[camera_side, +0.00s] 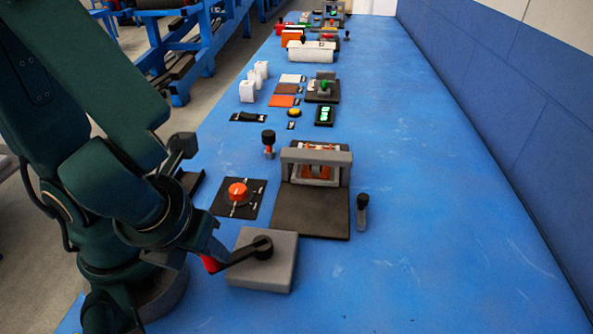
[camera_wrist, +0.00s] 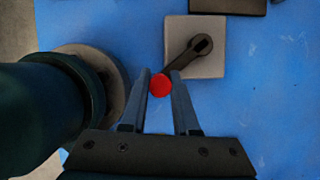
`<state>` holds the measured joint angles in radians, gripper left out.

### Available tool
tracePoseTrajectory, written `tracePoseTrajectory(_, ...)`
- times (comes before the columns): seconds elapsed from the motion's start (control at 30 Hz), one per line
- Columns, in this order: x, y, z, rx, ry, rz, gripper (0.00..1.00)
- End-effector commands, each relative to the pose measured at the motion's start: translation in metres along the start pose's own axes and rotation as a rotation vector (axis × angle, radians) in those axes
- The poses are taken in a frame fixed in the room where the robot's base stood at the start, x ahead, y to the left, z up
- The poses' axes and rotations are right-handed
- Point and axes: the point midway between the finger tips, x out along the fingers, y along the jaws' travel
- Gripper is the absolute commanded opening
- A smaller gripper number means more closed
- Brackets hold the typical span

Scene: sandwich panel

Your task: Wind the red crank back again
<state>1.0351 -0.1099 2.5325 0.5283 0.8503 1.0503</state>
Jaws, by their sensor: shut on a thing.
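The crank has a black arm on a grey square block (camera_side: 270,279) at the front of the blue table. Its red knob (camera_side: 211,263) points to the left of the block, partly hidden by my gripper (camera_side: 214,250). In the wrist view the round red knob (camera_wrist: 160,85) sits between the two fingertips of my gripper (camera_wrist: 160,80), which is shut on it. The black crank arm (camera_wrist: 187,55) runs from the knob up and right to its pivot on the grey block (camera_wrist: 208,66).
Behind the crank block stand a black plate with a red dial (camera_side: 238,192) and a grey-framed press on a dark base (camera_side: 310,213). A small dark lever (camera_side: 362,210) is to its right. More devices line the table further back. The table's right side is clear.

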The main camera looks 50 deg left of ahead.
Motion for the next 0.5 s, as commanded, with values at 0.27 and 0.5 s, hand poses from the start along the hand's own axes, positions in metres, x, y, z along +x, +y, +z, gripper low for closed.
tracePoseTrajectory(0.27, 0.0001, 0.0010, 0.0005, 0.004, 0.000, 0.000, 0.00)
tracePoseTrajectory(0.5, 0.0001, 0.0010, 0.0006, 0.004, 0.000, 0.000, 0.56)
